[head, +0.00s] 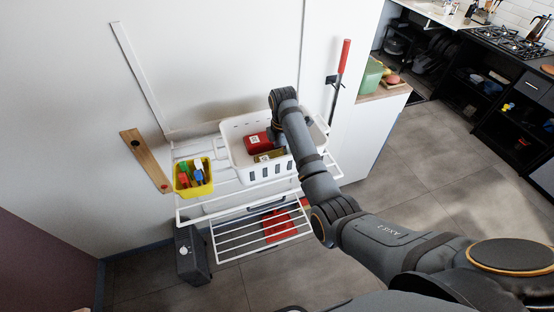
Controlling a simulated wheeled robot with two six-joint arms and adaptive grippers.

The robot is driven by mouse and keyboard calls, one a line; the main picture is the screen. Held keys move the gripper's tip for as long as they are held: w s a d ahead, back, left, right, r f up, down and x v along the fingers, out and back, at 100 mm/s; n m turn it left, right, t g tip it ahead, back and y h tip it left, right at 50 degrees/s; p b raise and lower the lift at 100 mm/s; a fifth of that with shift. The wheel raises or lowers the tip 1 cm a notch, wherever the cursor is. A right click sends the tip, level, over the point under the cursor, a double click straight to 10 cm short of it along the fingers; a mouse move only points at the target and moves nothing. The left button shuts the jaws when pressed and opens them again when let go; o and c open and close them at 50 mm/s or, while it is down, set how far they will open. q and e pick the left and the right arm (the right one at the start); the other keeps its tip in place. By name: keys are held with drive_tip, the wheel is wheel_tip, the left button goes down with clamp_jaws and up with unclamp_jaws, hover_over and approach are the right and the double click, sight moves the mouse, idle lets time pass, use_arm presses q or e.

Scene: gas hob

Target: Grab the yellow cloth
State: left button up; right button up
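I cannot make out a yellow cloth for certain. A small dull-yellow patch (269,156) shows inside the white basket (262,174), below a red item (258,142), too small to identify. A yellow tub (193,190) holding several coloured items stands left of the basket on the wire rack. My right arm comes in from the lower right, and its upper end is over the basket. My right gripper is not visible; the arm covers part of the basket. My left gripper is not in view.
The white wire rack (235,248) has a lower shelf with a red object (278,226). A wooden board (146,161) leans at the left, and a dark box (191,255) stands below. A red-handled tool (343,58) hangs on the wall. The tiled floor at right is open.

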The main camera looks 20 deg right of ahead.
sight(282, 154)
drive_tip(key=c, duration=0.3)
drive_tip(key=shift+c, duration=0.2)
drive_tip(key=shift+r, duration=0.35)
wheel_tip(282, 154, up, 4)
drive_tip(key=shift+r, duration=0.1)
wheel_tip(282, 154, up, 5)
drive_tip(key=p, duration=0.5)
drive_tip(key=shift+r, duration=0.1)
